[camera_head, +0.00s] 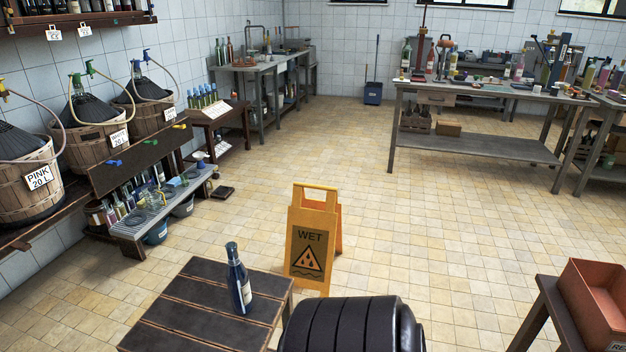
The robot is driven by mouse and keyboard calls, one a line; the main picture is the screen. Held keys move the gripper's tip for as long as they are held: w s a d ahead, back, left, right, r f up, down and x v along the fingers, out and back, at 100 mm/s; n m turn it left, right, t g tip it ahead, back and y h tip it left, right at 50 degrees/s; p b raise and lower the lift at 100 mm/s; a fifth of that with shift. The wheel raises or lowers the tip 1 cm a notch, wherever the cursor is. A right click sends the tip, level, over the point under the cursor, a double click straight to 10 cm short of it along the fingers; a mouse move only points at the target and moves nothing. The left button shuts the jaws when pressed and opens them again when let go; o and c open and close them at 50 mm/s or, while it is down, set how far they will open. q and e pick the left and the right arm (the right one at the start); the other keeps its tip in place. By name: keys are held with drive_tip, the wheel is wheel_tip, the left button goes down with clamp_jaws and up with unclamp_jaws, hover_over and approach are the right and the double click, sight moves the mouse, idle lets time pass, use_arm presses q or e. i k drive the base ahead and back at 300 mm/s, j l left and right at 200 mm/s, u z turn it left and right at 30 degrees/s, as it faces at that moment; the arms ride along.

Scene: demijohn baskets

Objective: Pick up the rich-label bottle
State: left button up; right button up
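A dark blue bottle (238,279) with a label on its side stands upright on a small dark slatted wooden table (185,315) in the lower left of the head view. The label is too small to read, so I cannot tell whether it is the rich-label one. Other bottles stand far off: a group on a small stand (202,96) at the left and several on the back workbench (480,86). Neither of my grippers is in view.
A yellow wet-floor sign (305,248) stands just behind the small table. Demijohn baskets (28,183) line a shelf at the left. A reddish open box (597,312) sits on a stand at the lower right. The tiled floor in the middle is clear.

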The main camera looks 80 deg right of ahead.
sight(237, 276)
drive_tip(key=z, duration=1.85)
